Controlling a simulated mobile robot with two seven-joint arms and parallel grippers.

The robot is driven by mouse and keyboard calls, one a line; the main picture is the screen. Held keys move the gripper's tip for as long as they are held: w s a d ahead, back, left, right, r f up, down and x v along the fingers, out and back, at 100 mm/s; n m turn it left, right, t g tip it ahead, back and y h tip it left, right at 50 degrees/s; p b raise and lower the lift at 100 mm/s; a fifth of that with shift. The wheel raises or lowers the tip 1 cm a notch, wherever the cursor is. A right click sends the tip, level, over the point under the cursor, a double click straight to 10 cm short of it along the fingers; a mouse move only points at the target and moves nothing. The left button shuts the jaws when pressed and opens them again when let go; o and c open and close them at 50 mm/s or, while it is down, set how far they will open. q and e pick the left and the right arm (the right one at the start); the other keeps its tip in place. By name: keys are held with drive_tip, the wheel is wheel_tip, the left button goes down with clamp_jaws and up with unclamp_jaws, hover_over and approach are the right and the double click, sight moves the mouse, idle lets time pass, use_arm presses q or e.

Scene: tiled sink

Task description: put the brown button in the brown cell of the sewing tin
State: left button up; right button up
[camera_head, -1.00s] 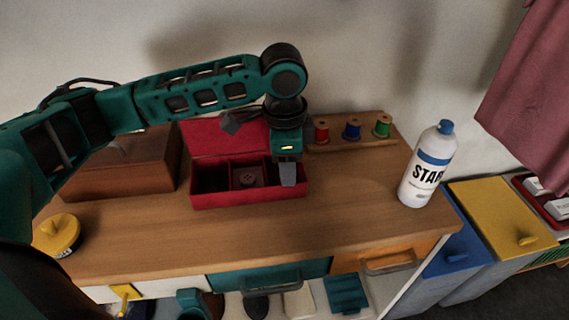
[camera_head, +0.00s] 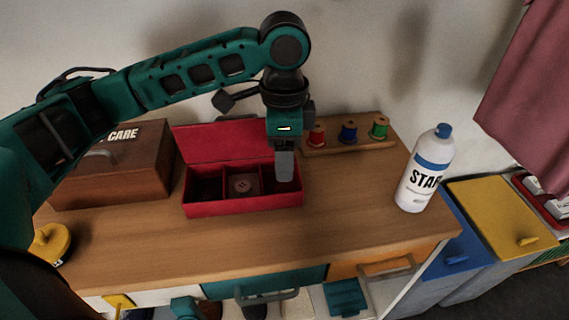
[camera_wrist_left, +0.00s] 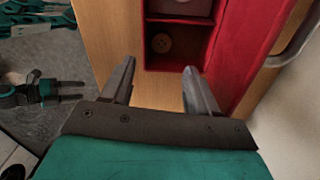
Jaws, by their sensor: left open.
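The red sewing tin (camera_head: 240,208) stands on the wooden counter with its lid raised at the back. Its left cell is dark inside. Its middle cell has a brownish floor with a round button shape (camera_head: 242,185). My left gripper (camera_head: 284,178) points down over the right cell and hides part of it. In the left wrist view the left gripper (camera_wrist_left: 160,78) has its jaws apart with nothing between them. A round brown button (camera_wrist_left: 161,42) lies in the tin's nearest cell, beyond the fingertips. A mauve-brown cell floor (camera_wrist_left: 180,6) shows partly above it.
A brown wooden box (camera_head: 118,170) stands left of the tin. A spool rack (camera_head: 350,147) with red, blue and green spools is behind right. A white starch bottle (camera_head: 425,170) stands at the right. A yellow-topped item (camera_head: 50,242) is front left. The counter before the tin is clear.

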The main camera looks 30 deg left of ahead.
use_arm(q)
drive_tip(key=shift+a+r+p, duration=0.15)
drive_tip(key=shift+r+p, duration=0.15)
drive_tip(key=shift+r, duration=1.8)
